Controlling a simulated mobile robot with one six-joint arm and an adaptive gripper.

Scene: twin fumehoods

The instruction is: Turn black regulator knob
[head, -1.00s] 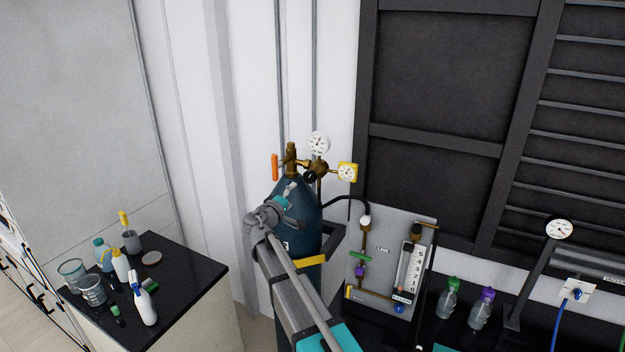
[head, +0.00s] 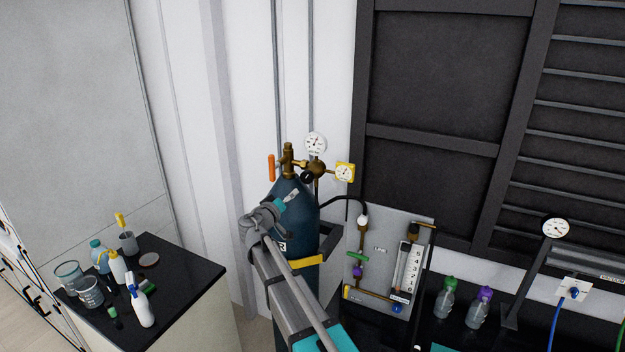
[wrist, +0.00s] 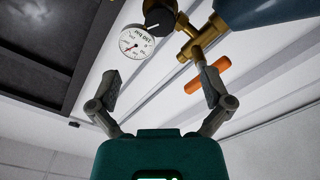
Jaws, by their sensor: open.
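The black regulator knob (head: 307,177) sits on the brass regulator (head: 318,168) at the top of a dark blue gas cylinder (head: 297,226). In the wrist view the round knob (wrist: 159,17) is at the top edge, partly cut off, beside a white dial gauge (wrist: 133,41). My gripper (wrist: 161,88) is open and empty, its two fingers spread wide. The knob lies beyond the fingertips, apart from them. In the head view my gripper (head: 291,196) is in front of the cylinder's shoulder, below the knob; its fingers are too small to tell apart there.
An orange valve handle (wrist: 207,80) appears close to the right finger in the wrist view. A yellow-framed gauge (head: 345,172) and a white gauge (head: 315,141) flank the regulator. A flowmeter panel (head: 385,255) stands right of the cylinder. A black-topped bench (head: 185,285) with bottles is at left.

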